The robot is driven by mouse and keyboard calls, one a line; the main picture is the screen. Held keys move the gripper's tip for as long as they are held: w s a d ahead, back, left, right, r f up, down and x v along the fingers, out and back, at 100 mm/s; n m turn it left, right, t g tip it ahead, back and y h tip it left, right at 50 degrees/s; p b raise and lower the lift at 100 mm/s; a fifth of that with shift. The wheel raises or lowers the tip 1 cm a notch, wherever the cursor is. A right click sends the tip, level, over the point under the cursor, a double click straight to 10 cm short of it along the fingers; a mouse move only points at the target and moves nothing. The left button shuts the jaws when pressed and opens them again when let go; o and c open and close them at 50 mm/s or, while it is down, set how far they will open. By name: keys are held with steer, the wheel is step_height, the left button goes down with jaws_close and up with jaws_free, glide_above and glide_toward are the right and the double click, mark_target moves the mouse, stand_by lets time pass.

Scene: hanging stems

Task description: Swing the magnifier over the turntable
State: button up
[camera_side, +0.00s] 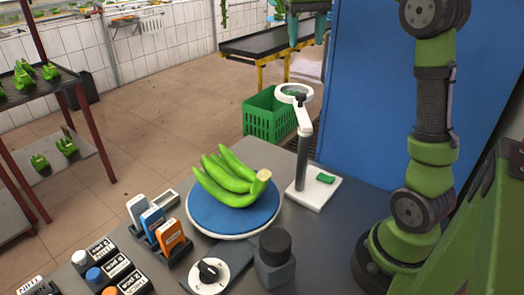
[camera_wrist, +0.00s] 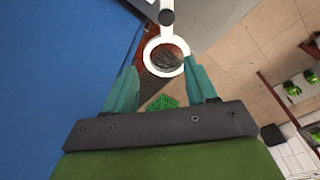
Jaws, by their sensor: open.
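The magnifier has a white ring head (camera_side: 294,93) on a jointed white arm, a dark post (camera_side: 302,160) and a white base. Its head hangs behind and right of the turntable (camera_side: 235,218), a blue disc with a white rim. Green bananas (camera_side: 230,180) lie on the turntable. My gripper (camera_side: 306,38) is at the top edge of the side view, above the magnifier head, with its teal fingers apart and empty. In the wrist view, the white ring (camera_wrist: 149,54) appears between and past the fingertips (camera_wrist: 160,68). A gap to the ring shows in the side view.
A dial box (camera_side: 209,272) and a dark knobbed block (camera_side: 274,262) stand in front of the turntable. Coloured devices (camera_side: 152,222) stand to its left. A green crate (camera_side: 268,118) is on the floor behind. A blue panel (camera_side: 366,90) rises behind the magnifier.

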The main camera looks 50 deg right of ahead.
mark_target(301, 94)
step_height(301, 94, up, 4)
steer(key=a+m, duration=0.1)
steer(key=shift+y, duration=0.5)
steer(key=f, duration=1.1)
steer(key=a+f, duration=0.1)
steer(key=f, duration=0.5)
steer(key=shift+s+f, duration=0.15)
steer(key=shift+s, duration=0.25)
steer(key=shift+d, duration=0.1)
jaws_close()
